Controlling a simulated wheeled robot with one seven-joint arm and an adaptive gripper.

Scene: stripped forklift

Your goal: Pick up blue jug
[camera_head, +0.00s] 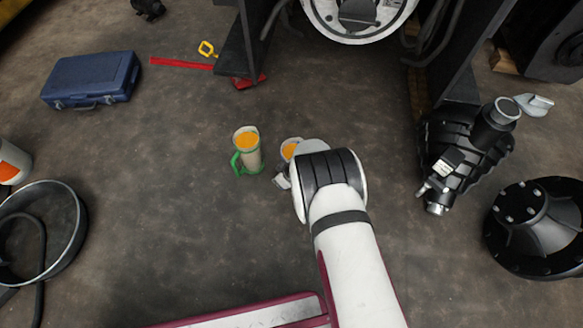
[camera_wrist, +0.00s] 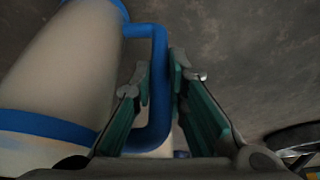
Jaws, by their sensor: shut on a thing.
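The blue jug (camera_wrist: 62,75) fills the left of the wrist view. It has a pale body, blue bands and a blue handle. My gripper (camera_wrist: 160,72) has its two fingers on either side of the handle and is shut on it. In the head view the jug (camera_head: 290,150) shows only as a rim with orange inside. My wrist hides most of it there, and only a bit of my gripper (camera_head: 283,181) shows. I cannot tell whether the jug is clear of the floor.
A similar jug with a green handle (camera_head: 248,155) stands just left of the blue one. Black machine parts (camera_head: 460,145) lie to the right, and the forklift frame (camera_head: 240,50) stands behind. A blue case (camera_head: 90,80) is at the upper left. Floor left of the jugs is clear.

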